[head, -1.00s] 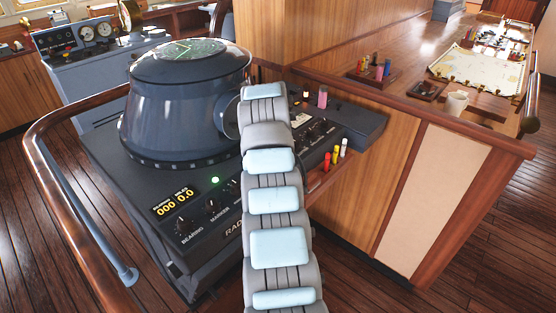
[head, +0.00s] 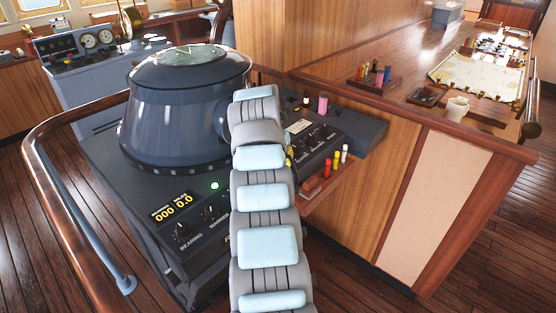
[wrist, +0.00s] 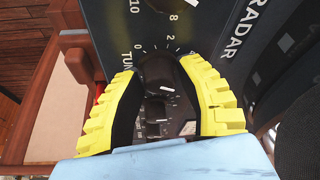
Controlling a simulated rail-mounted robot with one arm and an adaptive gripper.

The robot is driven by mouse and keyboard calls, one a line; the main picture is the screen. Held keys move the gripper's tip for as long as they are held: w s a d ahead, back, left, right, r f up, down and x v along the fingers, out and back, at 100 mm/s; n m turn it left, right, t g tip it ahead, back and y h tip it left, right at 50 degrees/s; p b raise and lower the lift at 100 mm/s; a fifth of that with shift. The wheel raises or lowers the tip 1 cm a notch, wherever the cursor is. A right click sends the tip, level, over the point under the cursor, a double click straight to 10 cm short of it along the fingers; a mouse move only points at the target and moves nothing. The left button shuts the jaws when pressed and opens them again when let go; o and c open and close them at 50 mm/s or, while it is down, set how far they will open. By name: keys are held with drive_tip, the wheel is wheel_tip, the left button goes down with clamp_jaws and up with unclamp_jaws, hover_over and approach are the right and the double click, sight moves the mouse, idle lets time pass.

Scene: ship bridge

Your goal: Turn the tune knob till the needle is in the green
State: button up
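The radar console (head: 140,195) carries a sloping panel with labelled knobs. In the wrist view, a dark knob (wrist: 158,70) sits between my fingertips, beside lettering that reads "TUN" before my finger covers the rest. A number scale rings this knob. My gripper (wrist: 160,75) has two yellow-backed fingers with dark inner pads, spread to either side of the knob. I cannot tell whether the pads touch it. In the head view my arm hides most of my gripper and this knob; only a yellow edge shows. I cannot make out a needle or a green band.
A wooden shelf with red, yellow and white markers (head: 336,161) is just right of the panel. The radar hood (head: 175,115) stands left of my arm. A curved handrail (head: 60,135) runs along the left. A mug (head: 457,108) stands on the chart table.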

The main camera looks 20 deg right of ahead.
drive_tip(key=shift+o, duration=1.1)
drive_tip(key=shift+r, duration=0.15)
drive_tip(key=v, duration=1.1)
drive_tip(key=shift+s+a+r, duration=0.15)
drive_tip(key=shift+a+r, duration=0.05)
drive_tip(key=shift+r, duration=0.15)
